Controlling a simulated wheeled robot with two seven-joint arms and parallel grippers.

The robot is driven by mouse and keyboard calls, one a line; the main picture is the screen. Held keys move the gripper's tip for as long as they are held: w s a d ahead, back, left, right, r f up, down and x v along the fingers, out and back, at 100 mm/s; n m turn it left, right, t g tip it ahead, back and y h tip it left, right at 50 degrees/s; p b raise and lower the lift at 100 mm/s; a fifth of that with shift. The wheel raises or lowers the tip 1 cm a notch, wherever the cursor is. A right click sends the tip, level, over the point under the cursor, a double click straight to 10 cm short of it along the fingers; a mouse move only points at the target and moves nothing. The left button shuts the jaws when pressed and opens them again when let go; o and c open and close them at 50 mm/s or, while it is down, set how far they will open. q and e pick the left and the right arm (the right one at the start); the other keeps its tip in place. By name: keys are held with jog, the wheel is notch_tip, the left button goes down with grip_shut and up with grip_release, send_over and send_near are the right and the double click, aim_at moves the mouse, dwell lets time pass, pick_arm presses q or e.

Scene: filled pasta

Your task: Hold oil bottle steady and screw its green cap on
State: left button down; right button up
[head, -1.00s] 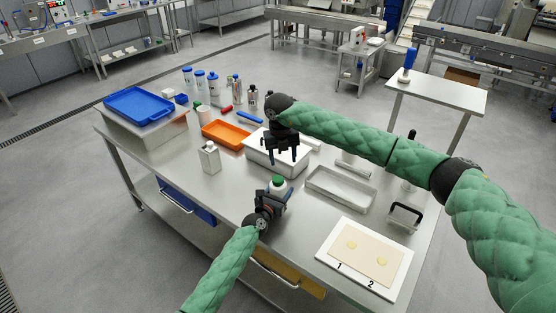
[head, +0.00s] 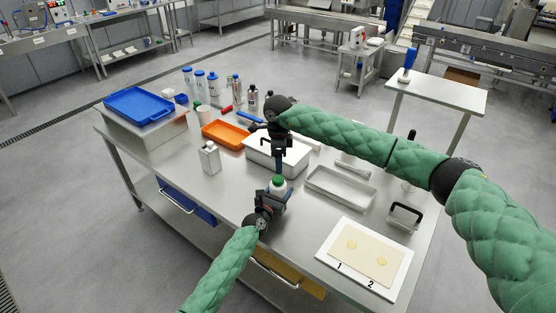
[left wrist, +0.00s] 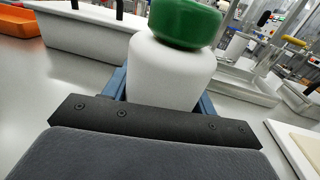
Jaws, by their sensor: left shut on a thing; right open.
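The oil bottle (left wrist: 168,75) is white and stands upright in the left wrist view. Its green cap (left wrist: 186,22) sits on top of it, and the cap also shows in the head view (head: 279,181). My left gripper (head: 272,201) is shut around the bottle's body on the steel table. My right gripper (head: 279,165) is just above the cap, pointing down, and is open. In the head view I cannot tell whether its fingers touch the cap. The right gripper does not show in the left wrist view. The lower bottle is hidden by my left gripper.
A white bin (head: 262,153) stands behind the bottle. An orange tray (head: 226,133) is to its left, near a white bottle (head: 210,158). A shallow metal tray (head: 340,188) lies to the right. A white board with dough (head: 365,258) is at the front right.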

aim_at(278, 178)
jog(key=n, duration=0.5)
jog(key=shift+a+n, duration=0.15)
jog(key=shift+n, duration=0.15)
jog(key=n, duration=0.5)
jog(key=shift+f, duration=0.1)
jog(key=shift+f, duration=3.9)
jog(key=c, duration=1)
jog(key=shift+c, duration=0.2)
